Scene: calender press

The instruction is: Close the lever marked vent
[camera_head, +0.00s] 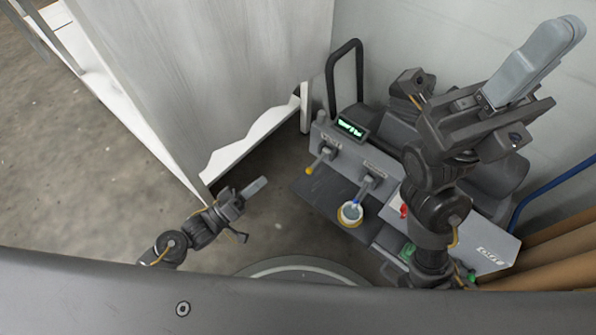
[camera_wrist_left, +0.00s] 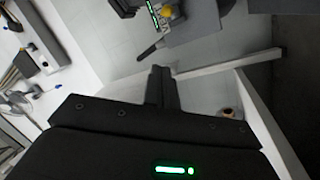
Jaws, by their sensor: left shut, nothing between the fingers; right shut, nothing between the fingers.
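The grey press (camera_head: 385,165) stands right of centre in the head view. A lever with a yellow tip (camera_head: 309,171) sticks out of its front, below a small label. A second lever (camera_head: 363,187) sits to its right under another label. The label words are too small to read, so I cannot tell which lever is vent. My left gripper (camera_head: 262,185) is shut and empty, left of the yellow-tipped lever and apart from it. Its fingers show in the left wrist view (camera_wrist_left: 160,75), with a yellow knob (camera_wrist_left: 165,12) beyond. My right gripper (camera_head: 578,32) is shut and empty, raised at upper right.
A green-lit display (camera_head: 352,128) tops the press. A yellow-rimmed round piece (camera_head: 350,213) lies below the second lever. A red knob (camera_head: 404,211) is further right. A pale cabinet (camera_head: 215,70) stands left of the press. Brown rolls (camera_head: 560,250) lie at lower right. Floor at left is clear.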

